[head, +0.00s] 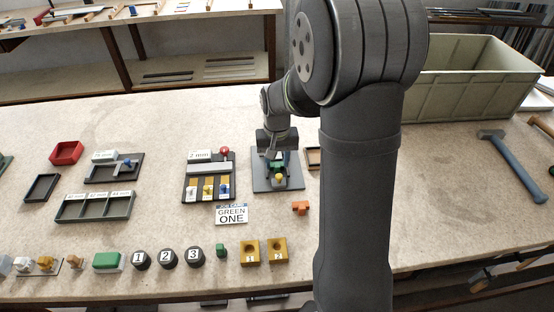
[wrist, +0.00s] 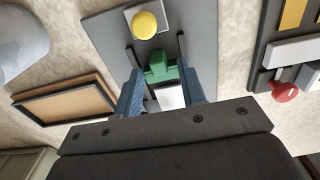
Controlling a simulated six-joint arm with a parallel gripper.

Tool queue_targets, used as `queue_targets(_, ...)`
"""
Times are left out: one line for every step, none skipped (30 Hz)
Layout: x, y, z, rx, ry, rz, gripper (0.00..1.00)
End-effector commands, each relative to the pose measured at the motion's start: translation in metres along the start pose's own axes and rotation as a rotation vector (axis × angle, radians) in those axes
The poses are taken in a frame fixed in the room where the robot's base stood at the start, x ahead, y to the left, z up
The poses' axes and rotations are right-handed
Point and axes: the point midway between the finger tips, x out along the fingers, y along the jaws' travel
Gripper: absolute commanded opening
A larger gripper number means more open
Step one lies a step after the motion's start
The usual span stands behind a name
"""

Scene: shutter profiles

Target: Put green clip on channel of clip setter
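The clip setter (head: 262,182) is a dark grey plate with a yellow button (wrist: 145,25) on a light block and dark rails. The green clip (wrist: 160,70) is between the blue fingers of my gripper (wrist: 161,84), over the setter's middle, in line with the yellow button. The clip's wide base spans the gap and appears to touch both fingers. In the head view, the clip (head: 279,164) shows just behind the button, and my gripper (head: 276,150) partly covers it. A white part (wrist: 171,97) lies below the clip. Whether the clip touches the channel cannot be told.
A board with a red knob (head: 224,151) and coloured strips stands left of the setter. A small wood-lined tray (wrist: 67,104) is close on its other side. An orange piece (head: 300,208) and a "GREEN ONE" card (head: 232,214) lie in front.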

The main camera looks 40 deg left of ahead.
Motion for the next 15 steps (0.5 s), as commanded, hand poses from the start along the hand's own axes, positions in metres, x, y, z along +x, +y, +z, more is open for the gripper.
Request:
queue_targets(-0.004,0.000,-0.001,0.000,0.003,0.000,0.37)
queue_targets(-0.007,0.000,-0.001,0.000,0.004,-0.001,0.37)
queue_targets(-0.012,0.000,-0.001,0.000,0.005,-0.001,0.37)
queue_targets(-0.017,0.000,-0.001,0.000,0.005,-0.001,0.37)
queue_targets(-0.022,0.000,-0.001,0.000,0.006,-0.001,0.37)
queue_targets(-0.031,0.000,-0.001,0.000,0.007,-0.001,0.37)
queue_targets(-0.037,0.000,-0.001,0.000,0.007,-0.001,0.37)
queue_targets(-0.044,0.000,-0.001,0.000,0.006,-0.001,0.37)
queue_targets(-0.053,0.000,-0.001,0.000,0.007,-0.001,0.37)
queue_targets(-0.060,0.000,-0.001,0.000,0.007,-0.001,0.37)
queue_targets(-0.067,0.000,-0.001,0.000,0.007,-0.001,0.37)
queue_targets(-0.075,0.000,-0.001,0.000,0.006,-0.001,0.37)
queue_targets(-0.081,0.000,-0.001,0.000,0.006,-0.001,0.37)
queue_targets(-0.087,0.000,-0.001,0.000,0.005,-0.001,0.37)
queue_targets(-0.094,0.000,-0.001,0.000,0.005,-0.001,0.37)
